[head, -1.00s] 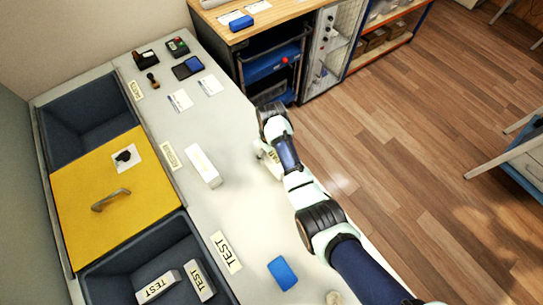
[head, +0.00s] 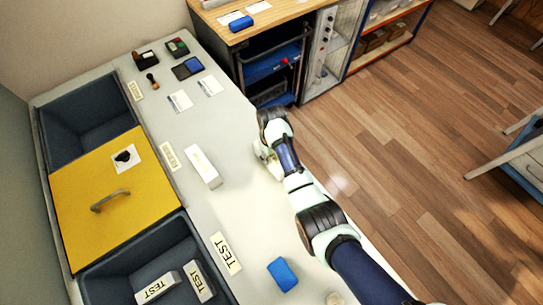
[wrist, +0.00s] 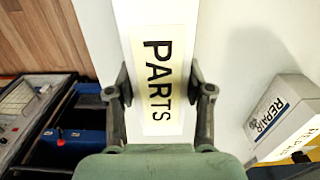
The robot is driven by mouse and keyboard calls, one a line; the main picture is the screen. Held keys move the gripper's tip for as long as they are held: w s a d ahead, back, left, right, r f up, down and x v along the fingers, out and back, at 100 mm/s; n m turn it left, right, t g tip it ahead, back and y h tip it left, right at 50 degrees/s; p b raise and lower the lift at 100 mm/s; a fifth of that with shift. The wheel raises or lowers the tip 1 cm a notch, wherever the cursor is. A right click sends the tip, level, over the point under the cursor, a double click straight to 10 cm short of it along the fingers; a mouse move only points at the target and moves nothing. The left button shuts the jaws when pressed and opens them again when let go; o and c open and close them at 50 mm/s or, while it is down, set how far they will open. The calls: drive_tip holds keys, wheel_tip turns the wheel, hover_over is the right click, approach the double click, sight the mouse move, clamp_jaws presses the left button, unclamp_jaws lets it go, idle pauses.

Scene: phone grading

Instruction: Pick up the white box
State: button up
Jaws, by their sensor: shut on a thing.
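A white box with a yellowish PARTS label (wrist: 158,72) fills the middle of the wrist view, between the two fingers of my gripper (wrist: 160,100). The fingers are shut on its sides. In the head view my gripper (head: 266,152) is at the right edge of the grey counter, and the held box is mostly hidden there by the arm. Another white box (head: 203,167) lies on the counter to the left of my gripper. A white box marked REPAIR (wrist: 283,105) is at the right of the wrist view, apart from the fingers.
A yellow lid with a handle (head: 75,188) lies between two dark bins at left; the near bin (head: 105,285) holds two TEST boxes. A blue block (head: 282,274) and a TEST label (head: 226,253) are on the near counter. Small devices stand at the far end.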

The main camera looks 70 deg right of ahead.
wheel_tip(320, 180, up, 20)
drive_tip(key=p, duration=0.9)
